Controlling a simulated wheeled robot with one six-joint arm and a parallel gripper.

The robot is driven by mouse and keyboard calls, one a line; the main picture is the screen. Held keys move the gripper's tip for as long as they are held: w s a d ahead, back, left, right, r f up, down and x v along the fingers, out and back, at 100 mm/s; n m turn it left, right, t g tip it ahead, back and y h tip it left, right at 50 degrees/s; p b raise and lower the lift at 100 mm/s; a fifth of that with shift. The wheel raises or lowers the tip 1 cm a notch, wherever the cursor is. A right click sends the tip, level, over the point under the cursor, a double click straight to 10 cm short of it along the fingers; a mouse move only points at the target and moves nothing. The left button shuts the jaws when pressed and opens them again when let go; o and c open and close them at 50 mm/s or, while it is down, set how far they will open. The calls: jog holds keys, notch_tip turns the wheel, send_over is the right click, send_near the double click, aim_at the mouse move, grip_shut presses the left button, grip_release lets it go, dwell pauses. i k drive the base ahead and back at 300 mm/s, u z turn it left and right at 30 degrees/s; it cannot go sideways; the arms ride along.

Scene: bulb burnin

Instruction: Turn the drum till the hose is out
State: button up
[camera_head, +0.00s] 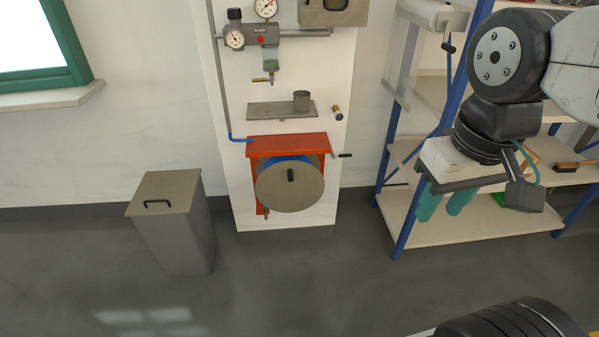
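The drum (290,188) is a round grey-beige disc with a dark handle (290,175) near its middle, hung under a red bracket (288,142) on a white wall panel. Blue hose (312,158) shows at the drum's upper rim behind the disc, and a blue line runs to the bracket's left end. A small brass end (266,212) hangs below the drum at the left. My gripper (443,205) has green fingers pointing down. It is well to the right of the drum, in front of the shelf, touching nothing that I can see. The fingers show a gap between them.
A grey lidded bin (172,225) stands on the floor left of the panel. A blue-framed shelf unit (480,220) stands at the right, behind my arm. Gauges (235,40) and a small ledge (281,111) with a cup are above the drum. The floor before the drum is clear.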

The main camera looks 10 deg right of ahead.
aim_at(288, 183)
jog(key=z, duration=0.25)
jog(key=i, duration=1.35)
jog(key=u, duration=0.6)
